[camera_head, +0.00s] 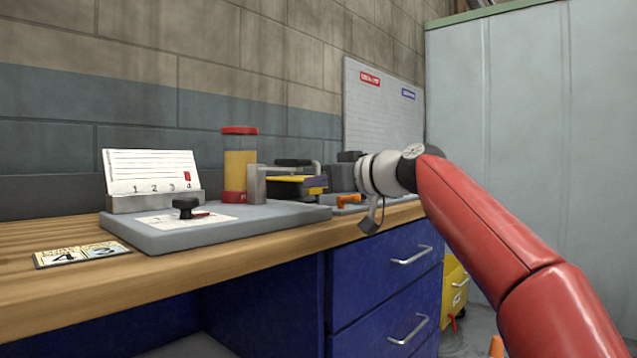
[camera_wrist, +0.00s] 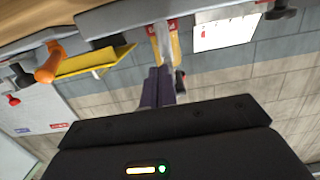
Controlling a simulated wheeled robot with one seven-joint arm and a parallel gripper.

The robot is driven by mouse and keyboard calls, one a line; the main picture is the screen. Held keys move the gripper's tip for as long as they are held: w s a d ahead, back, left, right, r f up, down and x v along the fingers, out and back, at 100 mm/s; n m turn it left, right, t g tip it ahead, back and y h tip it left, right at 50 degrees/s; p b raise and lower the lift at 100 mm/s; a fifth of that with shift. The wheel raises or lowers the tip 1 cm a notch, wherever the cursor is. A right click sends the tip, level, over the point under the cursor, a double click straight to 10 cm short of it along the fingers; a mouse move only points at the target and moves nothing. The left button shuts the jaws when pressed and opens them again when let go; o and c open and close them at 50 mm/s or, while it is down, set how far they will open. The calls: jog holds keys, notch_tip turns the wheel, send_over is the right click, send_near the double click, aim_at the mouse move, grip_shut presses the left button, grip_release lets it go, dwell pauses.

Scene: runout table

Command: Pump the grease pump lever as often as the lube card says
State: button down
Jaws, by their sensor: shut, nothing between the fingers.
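The white lube card (camera_head: 150,172) stands in a grey holder at the left, with numbers 1 to 4 and a red mark above the 4. The grease pump (camera_head: 240,165) has an amber cylinder with red caps and a grey block beside it; it also shows in the wrist view (camera_wrist: 175,42). A black bar, seemingly the pump lever's grip (camera_head: 293,162), lies right of the cylinder. My gripper (camera_head: 317,182) is close by at the right, its purple fingers (camera_wrist: 160,78) shut and empty. I cannot tell whether they touch the lever.
A grey base plate (camera_head: 160,238) carries a black knob (camera_head: 185,206) on a white label. A picture card (camera_head: 80,254) lies at the bench's left front. A yellow tray (camera_wrist: 97,60) and an orange handle (camera_wrist: 48,66) are near my gripper. Blue drawers (camera_head: 385,275) are below.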

jog(key=shift+d, duration=0.1)
jog(key=b+v, duration=0.2)
jog(key=v, duration=0.5)
jog(key=shift+s+d+b, duration=0.2)
jog(key=shift+s+b, duration=0.05)
jog(key=shift+b, duration=0.05)
